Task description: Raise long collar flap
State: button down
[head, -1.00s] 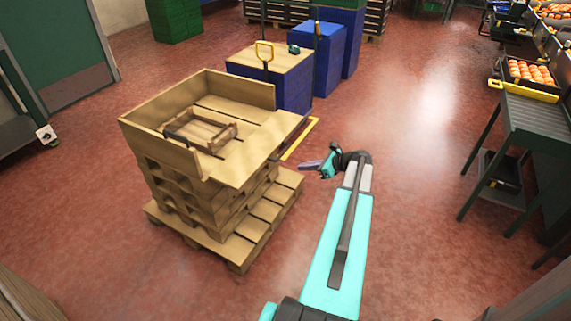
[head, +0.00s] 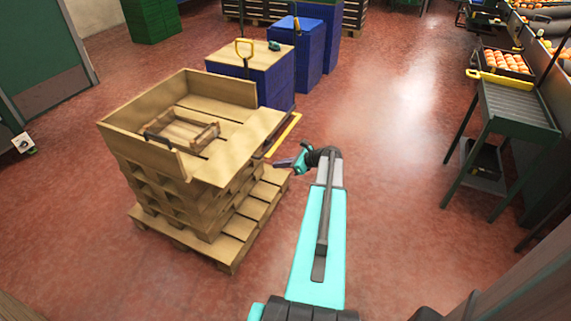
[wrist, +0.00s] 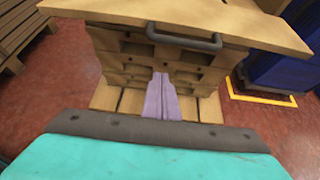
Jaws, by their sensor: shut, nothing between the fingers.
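The wooden collar (head: 150,95) sits on a stack of pallets, with walls standing at the back and the near left. Its long flap (head: 238,145) lies folded down, roughly level, jutting out on the right side towards my arm. In the wrist view the flap (wrist: 190,18) spans the top, with a dark bar handle (wrist: 185,40) at its near edge. My gripper (head: 280,163) is shut and empty, just right of the flap's outer edge and apart from it. In the wrist view its fingers (wrist: 161,82) point at the pallet stack below the flap.
A small wooden crate (head: 188,135) lies inside the collar. Blue bins (head: 265,80) with a yellow-handled tool stand behind. A yellow floor frame (head: 284,135) lies beside the stack. A green roller table (head: 515,105) stands at right. The floor between is clear.

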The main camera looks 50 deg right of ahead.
jog(key=w, duration=0.1)
jog(key=w+r, duration=0.1)
jog(key=w, duration=0.1)
jog(key=w+a, duration=0.1)
jog(key=shift+w+r, duration=0.25)
jog(key=shift+r, duration=0.05)
jog(key=shift+a+r+p, duration=0.15)
jog(key=shift+p, duration=0.15)
dwell(0.3)
